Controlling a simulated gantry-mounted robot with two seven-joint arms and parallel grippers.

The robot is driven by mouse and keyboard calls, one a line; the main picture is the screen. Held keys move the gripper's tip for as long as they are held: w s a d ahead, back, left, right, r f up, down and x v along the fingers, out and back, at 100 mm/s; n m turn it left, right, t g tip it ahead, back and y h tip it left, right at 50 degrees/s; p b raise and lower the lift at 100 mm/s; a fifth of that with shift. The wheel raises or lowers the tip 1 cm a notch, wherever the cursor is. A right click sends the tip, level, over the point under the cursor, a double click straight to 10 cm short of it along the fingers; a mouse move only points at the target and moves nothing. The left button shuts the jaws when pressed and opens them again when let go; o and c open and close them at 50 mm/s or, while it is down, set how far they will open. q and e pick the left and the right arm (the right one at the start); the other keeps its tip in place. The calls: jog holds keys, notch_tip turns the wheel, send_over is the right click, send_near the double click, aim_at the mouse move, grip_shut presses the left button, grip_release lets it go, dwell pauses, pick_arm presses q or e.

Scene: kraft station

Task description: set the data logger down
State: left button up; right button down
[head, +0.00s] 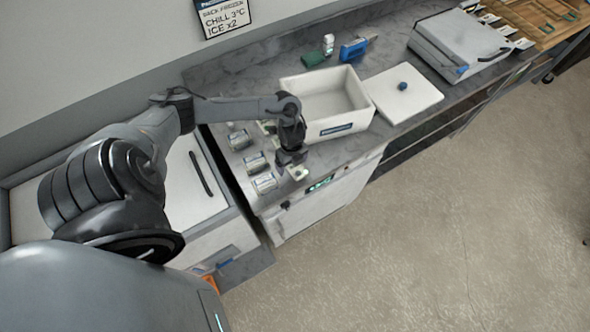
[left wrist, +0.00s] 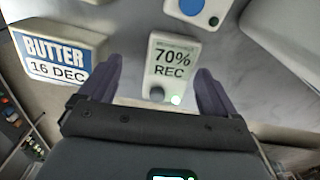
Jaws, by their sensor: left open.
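The data logger (left wrist: 172,62) is a small pale device with "70% REC" on its screen, a dark round button and a lit green light. In the left wrist view it sits between the fingers of my left gripper (left wrist: 159,72), which is open, with a gap on each side. It appears to rest on the grey counter. In the head view the logger (head: 299,173) shows at the counter's front edge, just below my left gripper (head: 291,160), which partly hides it. My right gripper is not in view.
A butter pack (left wrist: 57,55) stands left of the logger. Another white device with a blue disc (left wrist: 200,10) lies beyond. An open white cooler box (head: 330,105), its lid (head: 405,98) and several packs (head: 256,162) are on the counter. Bare counter shows between the packs and the box.

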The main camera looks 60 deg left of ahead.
pick_arm(q)
jog(key=shift+w+a+f, duration=0.45)
jog(key=shift+w+f, duration=0.1)
jog(key=shift+w, duration=0.05)
jog(key=shift+f, duration=0.2)
jog(key=shift+s+f, duration=0.1)
jog(key=shift+f, duration=0.05)
jog(key=c, duration=1.3)
